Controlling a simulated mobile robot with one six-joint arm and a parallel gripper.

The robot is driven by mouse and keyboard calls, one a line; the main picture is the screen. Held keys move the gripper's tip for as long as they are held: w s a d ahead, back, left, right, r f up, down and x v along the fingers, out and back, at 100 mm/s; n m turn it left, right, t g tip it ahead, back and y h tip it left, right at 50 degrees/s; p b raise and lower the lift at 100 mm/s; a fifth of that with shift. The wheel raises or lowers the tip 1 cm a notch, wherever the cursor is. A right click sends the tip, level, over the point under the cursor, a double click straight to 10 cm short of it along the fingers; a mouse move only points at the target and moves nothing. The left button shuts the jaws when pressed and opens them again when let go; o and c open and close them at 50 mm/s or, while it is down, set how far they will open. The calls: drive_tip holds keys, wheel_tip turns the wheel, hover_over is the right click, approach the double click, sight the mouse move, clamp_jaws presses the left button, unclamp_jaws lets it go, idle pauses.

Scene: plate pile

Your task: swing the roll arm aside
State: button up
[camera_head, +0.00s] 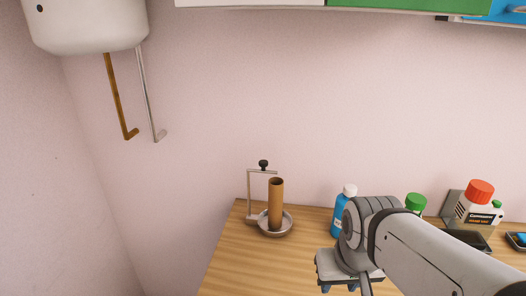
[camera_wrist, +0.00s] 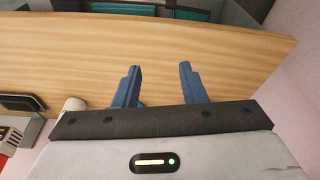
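The roll holder stands near the left end of the wooden table. Its thin metal roll arm (camera_head: 258,171) reaches right from an upright post and carries a black knob (camera_head: 263,164). A brown cardboard tube (camera_head: 276,200) stands upright in the holder's round metal dish (camera_head: 286,229), beside the post; the arm's end is close to the tube's top. My gripper (camera_head: 346,288) is low in the head view, to the right of the holder and apart from it. In the wrist view my gripper (camera_wrist: 158,67) is open, with nothing between its two blue fingers. The holder is not recognisable there.
A blue bottle (camera_head: 338,219) with a white cap stands between the holder and my arm. A green-capped container (camera_head: 416,202) and a red-capped white bottle (camera_head: 478,207) stand farther right. The table (camera_head: 228,262) is clear in front of the holder. A white tank (camera_head: 88,27) hangs upper left.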

drive_tip(key=shift+o, duration=0.6)
drive_tip(key=shift+w, duration=0.2)
drive_tip(key=w+d+r+t+p, duration=0.15)
drive_tip(key=w+t, duration=0.25)
drive_tip(key=w, duration=0.8)
drive_tip(key=n+t+y+p, duration=0.2)
drive_tip(key=n+t+y, duration=0.55)
drive_tip(key=y, duration=0.25)
approach(266, 164)
drive_tip(key=x, duration=0.4)
drive_tip(key=shift+m+t, duration=0.25)
drive_tip(key=shift+t, duration=0.1)
drive_tip(key=p+x, duration=0.2)
drive_tip(key=x, duration=0.5)
drive_tip(key=shift+w+a+f, duration=0.1)
drive_tip(key=shift+w+a, duration=0.05)
clamp_jaws()
